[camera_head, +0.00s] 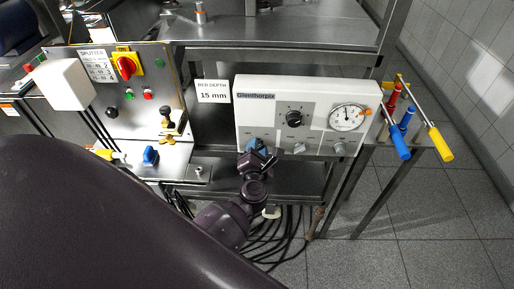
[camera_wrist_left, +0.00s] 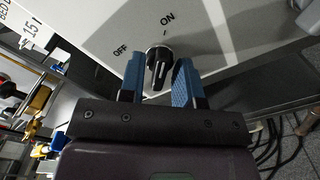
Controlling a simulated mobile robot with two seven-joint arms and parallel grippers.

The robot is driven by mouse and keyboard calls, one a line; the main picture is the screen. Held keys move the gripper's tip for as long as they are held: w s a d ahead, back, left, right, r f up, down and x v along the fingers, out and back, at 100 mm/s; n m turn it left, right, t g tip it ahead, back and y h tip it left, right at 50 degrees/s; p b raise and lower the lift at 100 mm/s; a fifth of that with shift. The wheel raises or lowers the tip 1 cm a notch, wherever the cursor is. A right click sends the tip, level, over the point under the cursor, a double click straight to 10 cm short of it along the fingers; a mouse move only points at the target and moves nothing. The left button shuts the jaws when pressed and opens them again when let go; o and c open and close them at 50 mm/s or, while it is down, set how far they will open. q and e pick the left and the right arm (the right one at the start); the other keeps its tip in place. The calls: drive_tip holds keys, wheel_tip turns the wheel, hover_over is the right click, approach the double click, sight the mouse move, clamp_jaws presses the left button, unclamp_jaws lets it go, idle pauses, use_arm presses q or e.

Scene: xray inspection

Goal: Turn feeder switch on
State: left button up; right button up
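The feeder switch is a black rotary knob (camera_wrist_left: 159,64) on a pale panel, with the printed words OFF to its left and ON above it in the left wrist view. Which mark it points at is hard to tell. My left gripper (camera_head: 258,148) is at the lower left of the white Glenthorpix box (camera_head: 270,115) in the head view, where it hides the knob. In the left wrist view its blue fingers stand open on both sides of the knob, with a visible gap around it. My right gripper is in neither view.
A large black dial (camera_head: 294,118) and a round gauge (camera_head: 347,117) are on the same box. A splitter panel (camera_head: 150,75) with a red switch stands left. Black cables (camera_head: 268,243) hang below.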

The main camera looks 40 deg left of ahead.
use_arm(q)
drive_tip(key=shift+o, duration=0.4)
drive_tip(key=b+v, duration=0.1)
drive_tip(key=v, duration=1)
drive_tip(key=shift+b, duration=0.35)
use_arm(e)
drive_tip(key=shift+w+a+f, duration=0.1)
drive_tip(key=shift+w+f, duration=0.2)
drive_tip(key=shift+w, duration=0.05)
use_arm(q)
drive_tip(key=shift+a, duration=0.1)
